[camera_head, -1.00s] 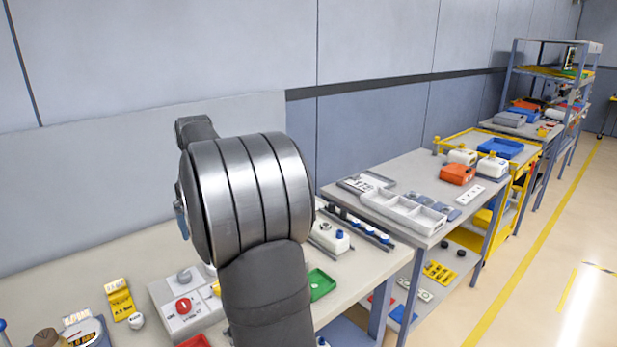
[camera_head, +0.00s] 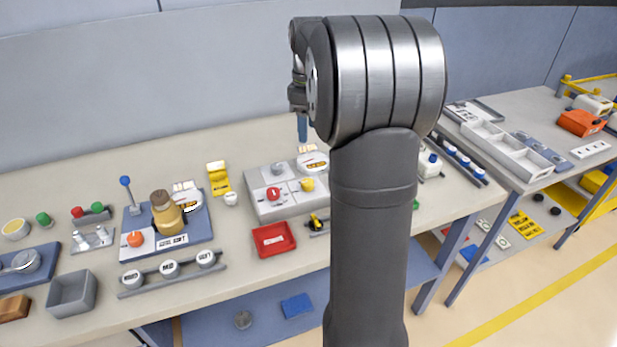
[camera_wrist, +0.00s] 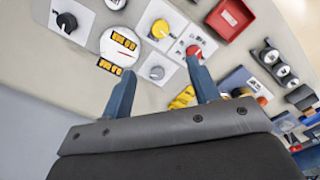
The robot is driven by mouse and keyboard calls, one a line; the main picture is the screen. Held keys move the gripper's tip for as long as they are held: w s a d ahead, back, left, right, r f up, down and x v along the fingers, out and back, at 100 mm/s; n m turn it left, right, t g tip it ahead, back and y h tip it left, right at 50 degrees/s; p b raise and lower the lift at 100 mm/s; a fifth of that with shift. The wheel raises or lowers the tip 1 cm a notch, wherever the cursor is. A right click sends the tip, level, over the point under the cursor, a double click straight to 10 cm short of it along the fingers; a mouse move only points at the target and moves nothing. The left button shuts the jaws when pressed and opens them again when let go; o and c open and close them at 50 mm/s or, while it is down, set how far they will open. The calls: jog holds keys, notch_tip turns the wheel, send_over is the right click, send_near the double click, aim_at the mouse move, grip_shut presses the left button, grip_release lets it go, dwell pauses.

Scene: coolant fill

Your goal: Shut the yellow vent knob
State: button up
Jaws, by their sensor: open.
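The yellow vent knob (camera_head: 307,184) sits at the front right of a grey panel (camera_head: 263,209). It also shows in the wrist view (camera_wrist: 160,30), beyond my fingertips. On the same panel are a red knob (camera_head: 274,193), a grey knob (camera_head: 281,168) and a round gauge (camera_head: 313,161). My gripper (camera_head: 302,138) points down above the back of the panel, apart from the knobs. In the wrist view my gripper (camera_wrist: 161,69) is open and empty, with the grey knob (camera_wrist: 156,72) seen between its blue fingers. The yellow knob's setting is too small to read.
A red tray (camera_head: 290,240) lies in front of the panel. A yellow stand (camera_head: 217,178) and a white knob (camera_head: 231,198) are to its left. My arm covers the bench to the panel's right.

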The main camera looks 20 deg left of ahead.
aim_at(308, 182)
notch_tip(308, 182, down, 17)
jog(key=shift+r, duration=0.1)
dwell(0.3)
jog(key=c, duration=1)
